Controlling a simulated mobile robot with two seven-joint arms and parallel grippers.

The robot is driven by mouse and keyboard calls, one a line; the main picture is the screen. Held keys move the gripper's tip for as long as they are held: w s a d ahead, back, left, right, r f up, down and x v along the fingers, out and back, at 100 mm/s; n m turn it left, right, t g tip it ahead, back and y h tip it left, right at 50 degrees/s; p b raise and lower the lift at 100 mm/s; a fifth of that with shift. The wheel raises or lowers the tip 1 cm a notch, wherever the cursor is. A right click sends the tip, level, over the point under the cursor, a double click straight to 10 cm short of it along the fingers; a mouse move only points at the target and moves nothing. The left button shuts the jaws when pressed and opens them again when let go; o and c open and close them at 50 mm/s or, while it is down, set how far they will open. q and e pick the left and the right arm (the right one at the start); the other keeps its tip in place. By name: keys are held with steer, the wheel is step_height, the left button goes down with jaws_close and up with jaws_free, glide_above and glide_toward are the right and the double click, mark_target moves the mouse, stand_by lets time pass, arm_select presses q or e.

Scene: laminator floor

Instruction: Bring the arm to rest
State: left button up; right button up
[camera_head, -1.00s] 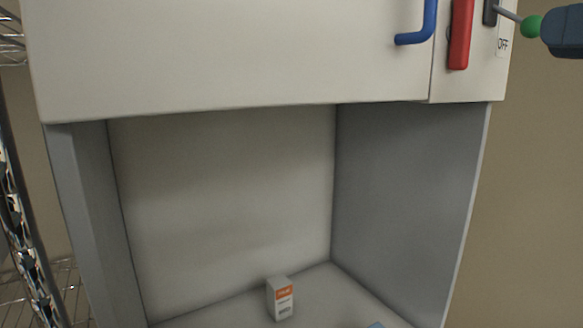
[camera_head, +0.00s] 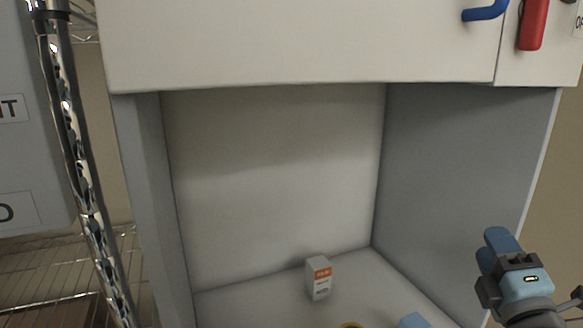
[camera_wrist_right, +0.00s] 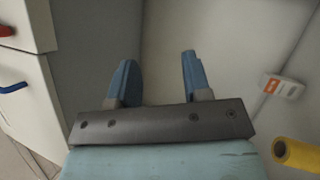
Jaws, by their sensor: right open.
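My right gripper (camera_head: 497,245) shows at the lower right of the head view, in front of the right side wall of the open cabinet (camera_head: 130,100). Its two blue fingers are apart with nothing between them, as the right wrist view (camera_wrist_right: 157,75) also shows. My left gripper is in neither view.
A small white box with an orange label (camera_head: 318,278) stands on the cabinet floor. A yellow roll (camera_wrist_right: 297,155) and a blue object (camera_head: 414,321) are partly cut off. A blue handle (camera_head: 486,12) and red handle (camera_head: 532,24) are above. A chrome wire rack (camera_head: 80,160) stands left.

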steer(key=s+f+m+g+h, duration=0.1)
steer(key=s+f+m+g, duration=0.4)
steer(key=f, duration=0.6)
steer(key=s+f+m+g, duration=0.4)
steer(key=f+m+g, duration=0.15)
steer(key=f, duration=0.55)
steer(key=s+a+f+m+g+y, duration=0.1)
steer(key=s+a+f+m+g, duration=0.25)
steer(key=s+f, duration=0.3)
steer(key=s+a+f+m+g+y, duration=0.1)
steer(key=s+a+f+m+g, duration=0.15)
steer(key=s+f+g, duration=0.35)
steer(key=w+a+f+t+y+p, duration=0.3)
steer(key=w+a+t+p, duration=0.1)
steer(key=t+p, duration=0.5)
steer(key=shift+a+p, duration=0.3)
steer(key=shift+a, duration=0.55)
steer(key=shift+f, duration=0.1)
steer(key=shift+w, duration=0.1)
